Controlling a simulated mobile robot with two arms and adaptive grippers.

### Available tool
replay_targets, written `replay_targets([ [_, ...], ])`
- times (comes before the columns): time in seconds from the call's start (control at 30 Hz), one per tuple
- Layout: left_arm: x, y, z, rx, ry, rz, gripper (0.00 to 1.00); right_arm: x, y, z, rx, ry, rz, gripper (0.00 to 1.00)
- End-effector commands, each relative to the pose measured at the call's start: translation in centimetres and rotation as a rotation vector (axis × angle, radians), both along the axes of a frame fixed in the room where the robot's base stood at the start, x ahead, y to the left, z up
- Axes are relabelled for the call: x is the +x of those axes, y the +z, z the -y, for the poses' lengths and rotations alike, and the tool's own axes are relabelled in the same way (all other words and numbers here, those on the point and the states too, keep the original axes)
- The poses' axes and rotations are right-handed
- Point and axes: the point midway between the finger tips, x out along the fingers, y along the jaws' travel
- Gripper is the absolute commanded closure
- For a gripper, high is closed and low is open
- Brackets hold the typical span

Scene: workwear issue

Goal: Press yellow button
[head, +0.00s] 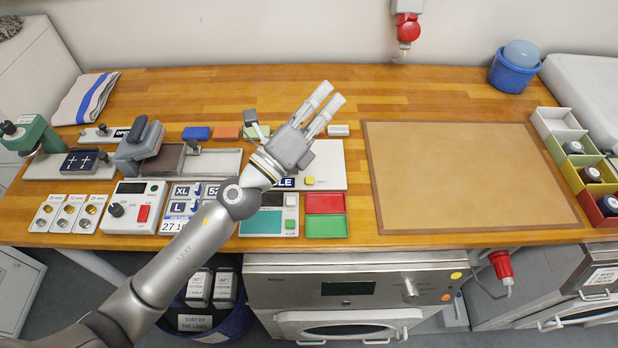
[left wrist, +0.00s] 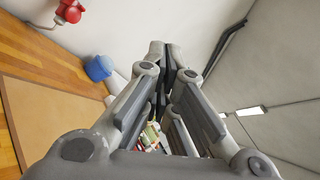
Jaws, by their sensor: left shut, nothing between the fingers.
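A small yellow button (head: 309,181) sits on a white panel (head: 329,165) in the middle of the table, in the head view. My left gripper (head: 329,96) reaches across this panel from the lower left, and its wrist hides part of the panel and its label. Its fingers point up and to the right, past the button towards the back of the table. It is shut and empty. In the left wrist view its fingertips (left wrist: 168,52) meet, and the yellow button cannot be made out there. My right gripper does not show.
Left of the panel stand a control box with a red switch (head: 143,214), labelled plates and a grey press (head: 140,143). Red and green trays (head: 325,226) lie in front. A bare brown mat (head: 470,175) leaves free room at right. Coloured bins (head: 555,122) line the right edge.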

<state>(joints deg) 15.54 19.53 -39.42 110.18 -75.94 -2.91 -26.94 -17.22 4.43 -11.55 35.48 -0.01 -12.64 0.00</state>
Motion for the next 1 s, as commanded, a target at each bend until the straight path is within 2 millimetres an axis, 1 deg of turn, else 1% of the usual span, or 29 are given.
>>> replay_targets([
  [0.03,-0.4,-0.1,1.7,0.119,-0.049,0.084,1.0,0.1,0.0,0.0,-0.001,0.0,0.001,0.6],
  [0.1,-1.1,-1.0,3.9,0.291,-0.117,0.197,1.0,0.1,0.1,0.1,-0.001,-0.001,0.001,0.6],
  [0.17,-1.6,-2.4,5.3,0.443,-0.173,0.288,1.0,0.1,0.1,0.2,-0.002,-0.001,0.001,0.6],
  [0.2,-1.8,-3.5,6.0,0.546,-0.209,0.347,1.0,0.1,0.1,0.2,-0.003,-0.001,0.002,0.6],
  [0.27,-1.9,-5.3,6.6,0.7,-0.26,0.428,1.0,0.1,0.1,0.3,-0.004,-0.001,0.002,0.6],
  [0.33,-1.7,-7.7,6.7,0.886,-0.315,0.515,1.0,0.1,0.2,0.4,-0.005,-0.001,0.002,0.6],
  [0.43,-0.6,-11.2,5.5,1.152,-0.385,0.618,1.0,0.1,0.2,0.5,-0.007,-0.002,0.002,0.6],
  [0.5,0.4,-13.3,4.1,1.323,-0.427,0.672,1.0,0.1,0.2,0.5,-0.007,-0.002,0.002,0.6],
  [0.6,1.9,-15.3,1.8,1.512,-0.469,0.715,1.0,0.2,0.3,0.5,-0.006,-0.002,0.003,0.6],
  [0.7,3.0,-16.5,-0.1,1.645,-0.497,0.737,1.0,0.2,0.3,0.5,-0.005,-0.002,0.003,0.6],
  [0.8,3.7,-17.1,-1.3,1.723,-0.514,0.746,1.0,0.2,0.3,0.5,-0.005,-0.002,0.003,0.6],
  [0.9,4.1,-17.4,-1.9,1.762,-0.521,0.75,1.0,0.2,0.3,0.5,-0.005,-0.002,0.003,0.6],
  [1.0,4.2,-17.4,-2.1,1.771,-0.523,0.751,1.0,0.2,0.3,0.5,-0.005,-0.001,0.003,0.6],
])
